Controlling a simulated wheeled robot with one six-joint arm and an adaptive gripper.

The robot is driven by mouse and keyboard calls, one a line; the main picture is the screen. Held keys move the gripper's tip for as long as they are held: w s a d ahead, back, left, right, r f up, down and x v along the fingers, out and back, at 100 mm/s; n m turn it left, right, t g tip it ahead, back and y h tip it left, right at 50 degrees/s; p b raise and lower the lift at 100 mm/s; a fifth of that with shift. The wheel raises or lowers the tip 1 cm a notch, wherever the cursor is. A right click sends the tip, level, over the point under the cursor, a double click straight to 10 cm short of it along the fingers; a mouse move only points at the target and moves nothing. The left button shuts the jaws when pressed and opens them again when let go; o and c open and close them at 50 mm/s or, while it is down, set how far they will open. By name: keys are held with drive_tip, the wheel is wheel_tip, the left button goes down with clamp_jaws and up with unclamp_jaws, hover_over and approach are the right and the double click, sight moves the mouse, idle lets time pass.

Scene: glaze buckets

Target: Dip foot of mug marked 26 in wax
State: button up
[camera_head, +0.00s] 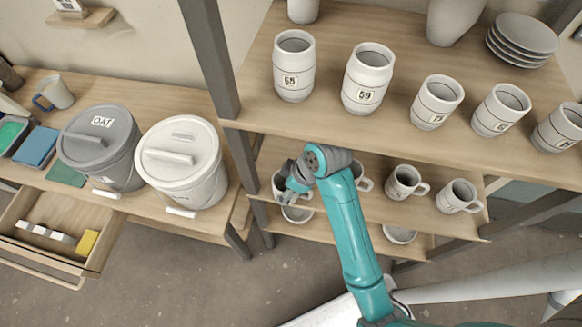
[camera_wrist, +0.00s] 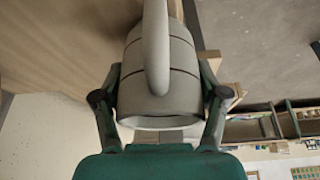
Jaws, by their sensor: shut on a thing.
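My gripper (camera_head: 291,186) reaches into the middle shelf of the rack in the head view. It is shut on a pale mug (camera_head: 278,183), which is partly hidden behind it. In the wrist view the fingers (camera_wrist: 160,105) press on both sides of this mug (camera_wrist: 180,60), and its handle faces the camera. No number on the held mug can be read. Other marked mugs (camera_head: 405,184) (camera_head: 458,196) stand to the right on the same shelf. No container labelled wax can be read. A grey lidded bucket (camera_head: 84,150) reads "OAT", and a white lidded bucket (camera_head: 186,180) stands beside it.
Tumblers marked 65 (camera_head: 294,66) and 59 (camera_head: 368,78) stand on the upper shelf (camera_head: 330,25), with several others. Bowls sit on the lower shelf. An open drawer (camera_head: 45,240) juts from the left bench. A rack post (camera_head: 212,60) stands between bench and shelves.

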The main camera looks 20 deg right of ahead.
drive_tip(key=s+a, duration=0.6)
drive_tip(key=s, duration=0.2)
